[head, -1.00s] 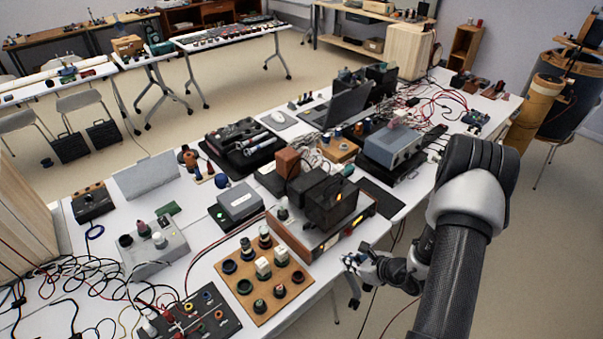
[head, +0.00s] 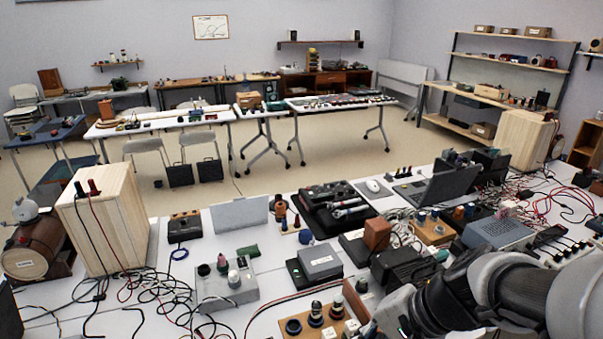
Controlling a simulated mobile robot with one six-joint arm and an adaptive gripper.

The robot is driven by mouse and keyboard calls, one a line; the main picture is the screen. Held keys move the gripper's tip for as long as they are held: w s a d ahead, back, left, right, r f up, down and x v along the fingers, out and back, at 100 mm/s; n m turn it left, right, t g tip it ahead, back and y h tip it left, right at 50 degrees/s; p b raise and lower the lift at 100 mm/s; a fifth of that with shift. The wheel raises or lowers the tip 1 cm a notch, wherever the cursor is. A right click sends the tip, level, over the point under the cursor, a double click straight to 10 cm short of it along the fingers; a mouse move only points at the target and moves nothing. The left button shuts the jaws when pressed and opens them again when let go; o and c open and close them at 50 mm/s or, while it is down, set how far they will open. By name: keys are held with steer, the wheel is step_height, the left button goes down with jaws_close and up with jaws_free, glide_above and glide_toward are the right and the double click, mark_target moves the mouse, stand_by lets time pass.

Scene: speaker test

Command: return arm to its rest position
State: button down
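My arm (head: 500,290) reaches in from the lower right of the head view, dark with pale grey joints. It lies across the near right part of the bench, in front of the electronics. Its outer end, with my gripper (head: 376,326), is at the bottom edge beside a wooden board of knobs (head: 296,326). The fingers are small, dark and partly cut off, so I cannot tell whether they are open or shut. I see nothing clearly held.
The white bench (head: 275,270) is crowded. A grey control box (head: 226,288), a smaller grey box (head: 320,262), a laptop (head: 447,186) and a pale wooden speaker cabinet (head: 108,220) stand on it. Loose cables lie at left and right. Open floor (head: 260,178) lies behind the bench.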

steer(key=s+d+r+n+t+h+b, duration=0.1)
steer(key=s+d+r+n+h, duration=0.1)
steer(key=s+n+h, duration=0.1)
steer(key=s+d+r+n+t+h+b, duration=0.1)
steer(key=s+d+r+n+h, duration=0.1)
steer(key=s+n, duration=0.3)
steer(key=shift+s+d+n+h, duration=0.3)
steer(key=shift+s+h, duration=0.1)
steer(key=shift+s, duration=0.7)
